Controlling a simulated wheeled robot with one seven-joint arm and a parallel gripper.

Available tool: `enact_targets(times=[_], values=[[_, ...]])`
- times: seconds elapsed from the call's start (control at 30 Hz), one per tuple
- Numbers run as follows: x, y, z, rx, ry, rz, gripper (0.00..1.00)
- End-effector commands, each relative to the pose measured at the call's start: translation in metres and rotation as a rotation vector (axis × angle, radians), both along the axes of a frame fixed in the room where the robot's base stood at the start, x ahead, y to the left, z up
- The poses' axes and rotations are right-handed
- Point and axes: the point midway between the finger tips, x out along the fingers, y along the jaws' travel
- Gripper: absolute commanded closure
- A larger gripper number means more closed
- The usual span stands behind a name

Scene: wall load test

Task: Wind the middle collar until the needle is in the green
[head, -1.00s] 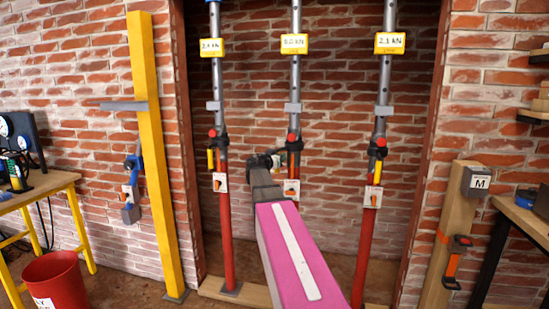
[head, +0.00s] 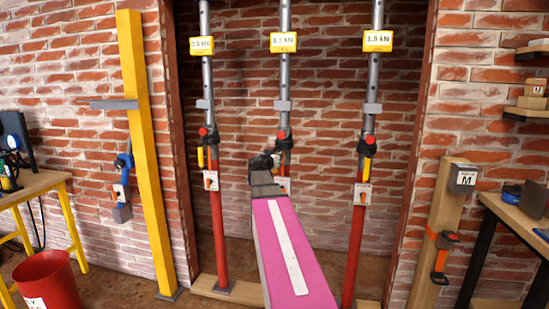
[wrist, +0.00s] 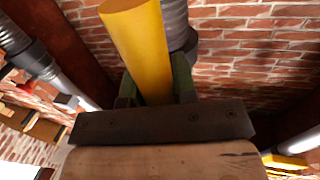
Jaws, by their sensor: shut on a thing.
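Three props stand in the brick recess, grey above and red below. The middle prop (head: 283,80) carries a yellow box (head: 284,43) that appears to read 1.1 kN. Its dark collar (head: 285,142) is partly hidden by my gripper (head: 264,164). In the wrist view my gripper (wrist: 157,88) is shut on a yellow handle (wrist: 138,40), with a grey ribbed post (wrist: 175,18) just behind it. A white plate (head: 284,185) on the middle prop is partly covered by my arm. No needle or green zone is clear to me.
The left prop (head: 216,220) and right prop (head: 354,240) stand close on either side, each with its own yellow box. A yellow post (head: 145,150) and a red bucket (head: 48,285) are at left. A wooden post (head: 437,225) and a bench are at right.

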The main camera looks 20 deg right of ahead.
Motion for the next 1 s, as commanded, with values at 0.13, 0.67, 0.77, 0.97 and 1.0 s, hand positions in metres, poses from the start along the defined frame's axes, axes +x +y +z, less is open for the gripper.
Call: enact_targets(times=[0.13, 0.67, 0.77, 0.97, 1.0], values=[[0.0, -0.002, 0.0, -0.001, 0.001, -0.003, 1.0], [0.0, -0.001, 0.0, 0.0, 0.0, -0.001, 0.48], [0.0, 0.0, 0.0, 0.0, 0.0, 0.0, 0.48], [-0.012, 0.013, 0.0, 0.0, 0.0, 0.0, 0.48], [-0.017, 0.019, 0.0, 0.0, 0.0, 0.001, 0.48]])
